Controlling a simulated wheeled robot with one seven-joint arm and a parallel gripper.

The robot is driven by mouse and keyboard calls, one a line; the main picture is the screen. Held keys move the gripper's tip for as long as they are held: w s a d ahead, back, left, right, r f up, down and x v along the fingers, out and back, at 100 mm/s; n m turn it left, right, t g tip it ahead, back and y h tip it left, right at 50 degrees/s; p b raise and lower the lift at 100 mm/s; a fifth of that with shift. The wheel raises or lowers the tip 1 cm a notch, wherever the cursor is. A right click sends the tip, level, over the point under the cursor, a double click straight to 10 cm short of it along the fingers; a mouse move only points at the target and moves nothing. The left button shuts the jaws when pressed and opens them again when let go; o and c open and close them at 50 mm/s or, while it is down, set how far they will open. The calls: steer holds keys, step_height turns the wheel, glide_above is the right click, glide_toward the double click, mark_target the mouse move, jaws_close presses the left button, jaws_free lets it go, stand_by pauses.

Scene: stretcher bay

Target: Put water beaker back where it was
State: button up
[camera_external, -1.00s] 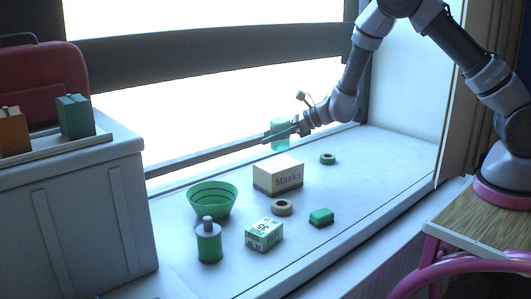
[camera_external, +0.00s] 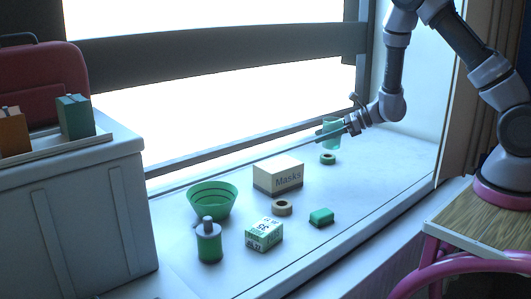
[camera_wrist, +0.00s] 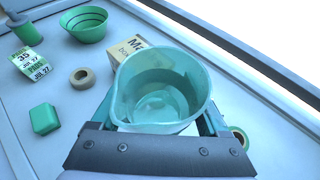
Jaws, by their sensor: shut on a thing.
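The water beaker (camera_external: 331,130) is a translucent green cup with a pouring lip. My gripper (camera_external: 338,133) is shut on it and holds it upright near the back right of the white sill. In the external view the beaker shows just above and behind a green tape roll (camera_external: 328,158); I cannot tell whether its base touches the sill. In the wrist view the beaker (camera_wrist: 162,90) fills the middle, between my two fingers, and I look down into it. It hides part of the masks box (camera_wrist: 127,48).
The masks box (camera_external: 278,178) stands left of the beaker. Nearer are a green bowl (camera_external: 212,203), a green bottle (camera_external: 209,243), a dated box (camera_external: 264,234), a tan tape roll (camera_external: 282,208) and a green block (camera_external: 321,217). The sill at the right is clear.

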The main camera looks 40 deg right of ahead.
step_height(320, 180, down, 13)
steer(key=shift+f, duration=0.1)
stand_by(0.7)
steer(key=shift+f, duration=0.1)
